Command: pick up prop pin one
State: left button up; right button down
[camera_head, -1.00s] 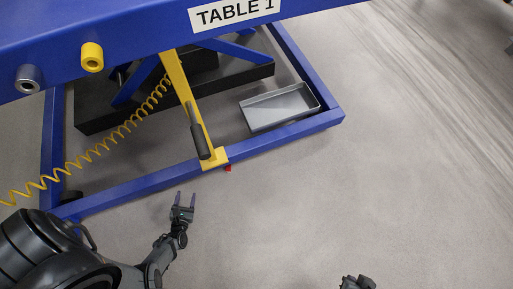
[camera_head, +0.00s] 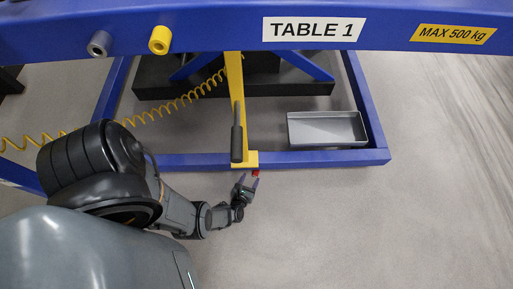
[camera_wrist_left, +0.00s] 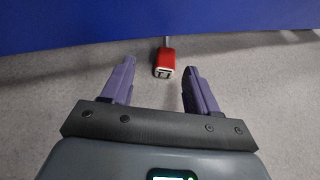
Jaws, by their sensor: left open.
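A small red prop pin (camera_head: 256,172) shows at the front beam of the blue lift table's base, just below the foot of the yellow post. In the left wrist view the red pin (camera_wrist_left: 164,62) has a pale square end towards me and a thin grey shaft pointing to the blue beam. My left gripper (camera_head: 248,184) is just short of the pin. In the wrist view its purple fingers (camera_wrist_left: 155,82) are spread, with the pin ahead of the gap between them and no contact visible. My right gripper is not in view.
The blue base beam (camera_head: 320,159) runs behind the pin. A yellow post (camera_head: 235,85) with a dark handle (camera_head: 237,140) rises there. A grey tray (camera_head: 327,129) sits inside the frame. A yellow coiled hose (camera_head: 150,117) hangs left. The floor at right is clear.

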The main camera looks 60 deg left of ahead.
aim_at(256, 172)
pick_arm(q)
jog(key=shift+w+a+f+b, duration=0.15)
jog(key=shift+w+f+b, duration=0.25)
jog(key=shift+w, duration=0.15)
jog(key=b+x, duration=0.2)
jog(key=x, duration=0.2)
jog(key=shift+w, duration=0.2)
jog(key=shift+w+a, duration=0.1)
jog(key=shift+w, duration=0.05)
jog(key=shift+c, duration=0.7)
jog(key=shift+d, duration=0.2)
jog(key=shift+c, duration=1.3)
jog(key=shift+a, duration=0.1)
jog(key=c, duration=0.6)
jog(key=shift+c, duration=0.2)
jog(key=shift+r, duration=0.15)
